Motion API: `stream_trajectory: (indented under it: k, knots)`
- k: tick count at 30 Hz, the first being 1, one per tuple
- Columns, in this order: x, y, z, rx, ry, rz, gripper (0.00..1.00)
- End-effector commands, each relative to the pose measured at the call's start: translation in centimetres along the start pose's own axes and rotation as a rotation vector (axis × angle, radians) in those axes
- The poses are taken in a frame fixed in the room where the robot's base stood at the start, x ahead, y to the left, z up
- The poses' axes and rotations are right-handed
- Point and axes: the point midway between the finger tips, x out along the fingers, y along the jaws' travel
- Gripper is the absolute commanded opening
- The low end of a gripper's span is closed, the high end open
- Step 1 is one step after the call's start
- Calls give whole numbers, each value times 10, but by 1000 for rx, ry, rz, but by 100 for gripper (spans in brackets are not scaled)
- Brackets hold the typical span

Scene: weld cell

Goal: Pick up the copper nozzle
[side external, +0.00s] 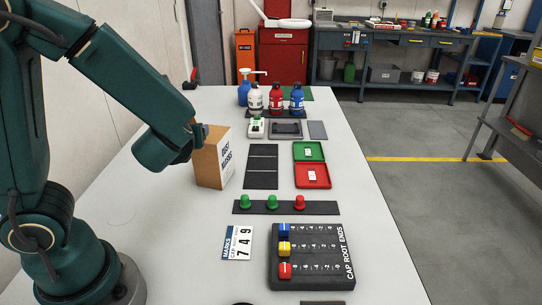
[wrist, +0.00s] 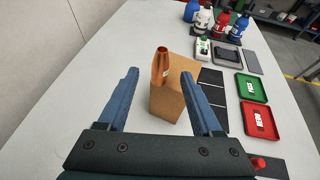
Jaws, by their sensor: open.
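The copper nozzle (wrist: 162,68) is upright in the wrist view, at the top of a cardboard box (wrist: 172,100). I cannot tell whether it stands on the box or in it. My gripper (wrist: 160,73) is open, with one blue-grey finger to the left of the nozzle and the other to its right, and neither touches it in the picture. In the side external view my gripper (side external: 203,130) is at the box's top edge, mostly hidden by my wrist. A small copper-coloured bit of the nozzle (side external: 192,122) shows beside it.
Right of the box lie dark mats (side external: 262,166), then a green tray (side external: 309,151) and a red tray (side external: 312,176). Bottles (side external: 276,97) stand at the back. A strip with coloured knobs (side external: 272,207) and a black slider board (side external: 308,258) lie in front.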

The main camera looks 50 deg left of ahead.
Motion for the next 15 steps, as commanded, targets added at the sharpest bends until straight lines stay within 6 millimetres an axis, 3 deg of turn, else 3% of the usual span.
stream_trajectory:
  k: [15]
  knots:
    - [48, 0, 0, 3, 0, 1, 66]
